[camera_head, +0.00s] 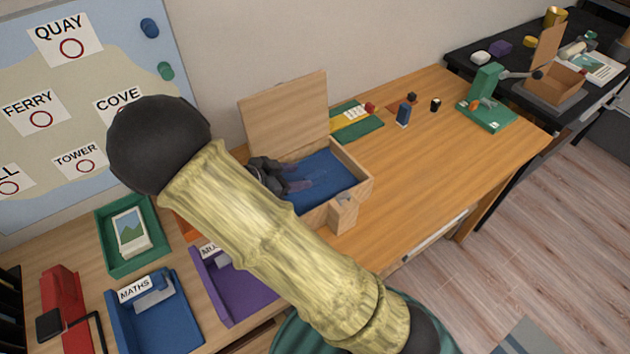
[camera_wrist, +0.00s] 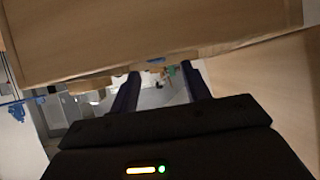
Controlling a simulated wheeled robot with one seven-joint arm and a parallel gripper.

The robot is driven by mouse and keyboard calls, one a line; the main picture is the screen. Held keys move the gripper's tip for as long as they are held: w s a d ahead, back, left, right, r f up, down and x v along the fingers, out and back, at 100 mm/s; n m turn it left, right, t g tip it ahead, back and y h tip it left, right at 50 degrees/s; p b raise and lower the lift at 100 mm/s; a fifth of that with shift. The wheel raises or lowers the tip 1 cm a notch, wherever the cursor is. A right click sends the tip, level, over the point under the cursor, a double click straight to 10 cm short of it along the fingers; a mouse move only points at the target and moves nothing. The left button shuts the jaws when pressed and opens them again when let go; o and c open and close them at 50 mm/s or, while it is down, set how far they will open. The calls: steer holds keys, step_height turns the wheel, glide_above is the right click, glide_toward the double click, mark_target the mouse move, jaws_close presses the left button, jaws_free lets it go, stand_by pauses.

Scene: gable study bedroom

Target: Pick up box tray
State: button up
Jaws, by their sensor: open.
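An open wooden box (camera_head: 364,188) with a blue-lined inside (camera_head: 335,172) stands on the desk, its lid (camera_head: 285,110) raised at the back. I cannot make out a separate tray edge from the blue lining. My gripper (camera_head: 302,182) is at the left part of the box, over the blue inside, its dark fingers pointing right. In the wrist view my gripper (camera_wrist: 162,88) is open, with nothing between its fingers. A wooden panel (camera_wrist: 150,40) fills the top of that view, close to the fingers. My arm hides the box's left side.
Green (camera_head: 106,250), blue (camera_head: 180,320) and purple (camera_head: 235,302) trays lie at the lower left. A navy item (camera_head: 404,114) and green stand (camera_head: 488,115) are farther right. The desk right of the box is clear.

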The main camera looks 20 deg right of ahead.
mark_target(311, 177)
steer(key=x, duration=0.4)
steer(key=shift+s+d+f+b, duration=0.15)
steer(key=shift+d+f+b, duration=0.05)
steer(key=shift+f+b, duration=0.2)
steer(key=shift+d, duration=0.3)
steer(key=shift+f, duration=0.1)
jaws_close()
step_height(311, 177, up, 10)
steer(key=shift+r+p, duration=0.1)
steer(key=shift+p, duration=0.85)
